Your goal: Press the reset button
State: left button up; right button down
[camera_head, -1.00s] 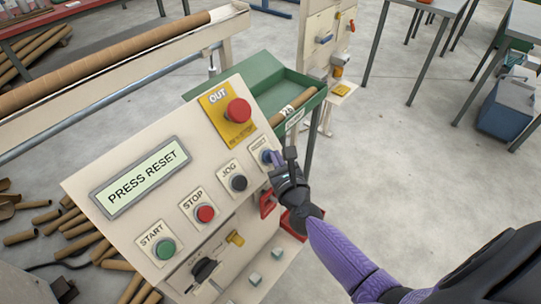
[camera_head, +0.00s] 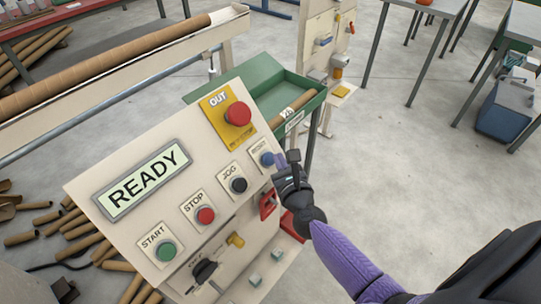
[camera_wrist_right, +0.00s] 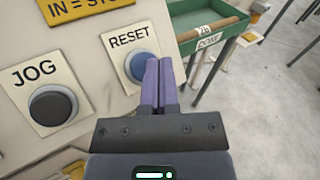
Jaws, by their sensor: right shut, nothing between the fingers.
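The blue reset button (camera_head: 267,159) sits at the right end of the lower button row on the beige control panel. In the right wrist view the reset button (camera_wrist_right: 139,66) shows under its RESET label, partly hidden by my fingers. My right gripper (camera_head: 281,161) is shut and empty, its purple fingertips just right of the button in the head view. In the right wrist view the fingertips (camera_wrist_right: 158,62) overlap the button's right side; I cannot tell whether they touch it. The panel display (camera_head: 143,180) reads READY. My left gripper is not in view.
The black JOG button (camera_head: 239,185), red STOP button (camera_head: 205,215) and green START button (camera_head: 166,251) are on the same panel. A red emergency button (camera_head: 238,114) on a yellow plate is above. A green tray (camera_head: 232,83) stands behind. Open floor lies to the right.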

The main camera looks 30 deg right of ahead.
jog(key=s+r+p, duration=0.1)
jog(key=s+d+r+p, duration=0.1)
jog(key=s+r, duration=0.1)
jog(key=shift+s+d+r+p, duration=0.1)
jog(key=shift+s+d+p, duration=0.15)
jog(key=shift+p, duration=0.15)
dwell(0.5)
